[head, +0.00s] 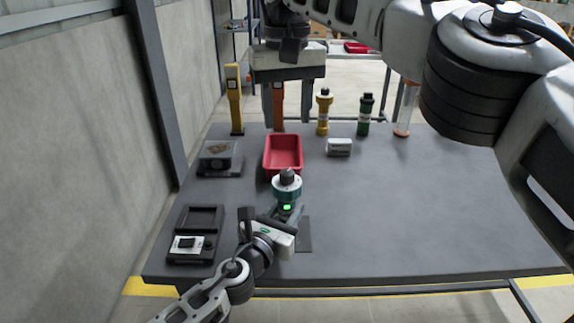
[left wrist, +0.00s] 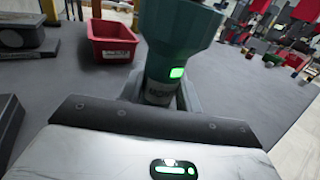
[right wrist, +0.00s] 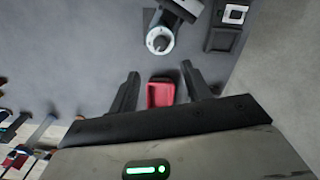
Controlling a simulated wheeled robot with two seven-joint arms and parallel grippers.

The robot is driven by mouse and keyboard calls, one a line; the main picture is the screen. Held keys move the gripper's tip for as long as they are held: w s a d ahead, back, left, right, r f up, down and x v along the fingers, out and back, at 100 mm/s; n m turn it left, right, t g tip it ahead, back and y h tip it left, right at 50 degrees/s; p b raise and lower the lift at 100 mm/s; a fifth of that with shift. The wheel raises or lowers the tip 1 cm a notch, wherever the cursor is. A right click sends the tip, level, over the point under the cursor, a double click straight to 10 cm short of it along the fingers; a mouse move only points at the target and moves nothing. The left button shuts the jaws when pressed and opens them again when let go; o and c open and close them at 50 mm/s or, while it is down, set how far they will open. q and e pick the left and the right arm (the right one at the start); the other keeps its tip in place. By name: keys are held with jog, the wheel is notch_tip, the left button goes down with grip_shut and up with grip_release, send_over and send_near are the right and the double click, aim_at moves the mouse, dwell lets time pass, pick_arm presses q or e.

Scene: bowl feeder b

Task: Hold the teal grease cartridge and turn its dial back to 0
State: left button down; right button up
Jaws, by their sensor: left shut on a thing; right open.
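The teal grease cartridge (head: 287,191) stands upright in my left gripper (head: 287,213), with a dark dial (head: 287,175) on its pale top. In the left wrist view the teal body (left wrist: 180,40) fills the upper middle, and the fingers are shut on its narrower lower part. A green light glows on its side. My right gripper (head: 287,100) is open and empty, high above the far part of the table. The right wrist view shows the cartridge's round top and dial (right wrist: 160,40) beyond the open fingers (right wrist: 160,82). The dial's marks are too small to read.
A red bin (head: 270,170) stands just behind the cartridge. A scale-like device (head: 220,157) and a black tray (head: 192,245) are at left. The table's right side is clear.

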aim_at(287, 172)
notch_tip(287, 172, down, 12)
jog(key=shift+r, duration=0.2)
jog(key=c, duration=1)
